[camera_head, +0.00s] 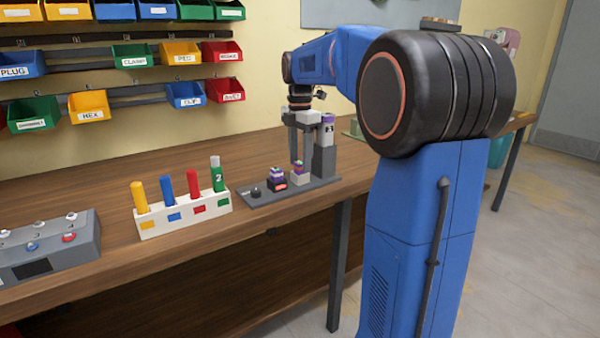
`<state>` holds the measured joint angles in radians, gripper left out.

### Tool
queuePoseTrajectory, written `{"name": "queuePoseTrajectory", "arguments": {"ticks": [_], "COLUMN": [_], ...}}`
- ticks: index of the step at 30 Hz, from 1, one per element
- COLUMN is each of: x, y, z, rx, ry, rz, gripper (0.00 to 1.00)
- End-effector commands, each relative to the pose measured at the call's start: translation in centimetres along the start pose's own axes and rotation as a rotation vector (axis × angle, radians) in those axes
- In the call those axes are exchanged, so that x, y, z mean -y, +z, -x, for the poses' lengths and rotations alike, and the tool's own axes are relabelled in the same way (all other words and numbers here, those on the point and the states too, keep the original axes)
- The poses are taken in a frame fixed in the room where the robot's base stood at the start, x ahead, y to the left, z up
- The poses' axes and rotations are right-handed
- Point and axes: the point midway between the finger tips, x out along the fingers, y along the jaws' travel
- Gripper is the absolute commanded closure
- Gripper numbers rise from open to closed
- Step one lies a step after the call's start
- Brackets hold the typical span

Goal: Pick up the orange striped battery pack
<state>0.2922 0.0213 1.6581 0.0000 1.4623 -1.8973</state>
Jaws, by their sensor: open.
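My gripper (300,158) is open, with its fingers pointing down over a dark grey station (262,200) on the bench. Directly below the fingers is a small light grey block (300,178) with a multicoloured top; I cannot tell whether the fingertips touch or flank it. To its left on the station is a small dark block (277,180) with purple and pale stripes and a red front. A pale block with a purple mark (328,130) sits on the station's tall grey post (325,160). No orange stripes can be made out clearly, so which block is the orange striped battery pack is unclear.
A white rack (190,214) holds yellow, blue, red and green upright pieces left of the station. A grey button box (45,248) is at the far left. Labelled bins hang on the wall. Bare wood (200,160) lies behind the rack.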

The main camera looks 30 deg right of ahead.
Motion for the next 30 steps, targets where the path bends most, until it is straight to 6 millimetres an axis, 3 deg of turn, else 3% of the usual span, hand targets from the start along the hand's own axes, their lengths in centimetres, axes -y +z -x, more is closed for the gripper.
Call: {"name": "queuePoseTrajectory", "arguments": {"ticks": [2,7,8,19,30], "x": [0.0,0.0,0.0,-0.1,-0.1], "y": [0.0,0.0,0.0,0.0,0.0], "z": [0.0,0.0,0.0,0.7,6.8], "rx": [0.000,0.000,0.000,0.001,0.001], "ry": [0.000,0.000,0.000,0.002,0.003], "rz": [0.000,0.000,0.000,0.000,0.000], "gripper": [0.55,0.93,0.95,0.95,0.95]}}
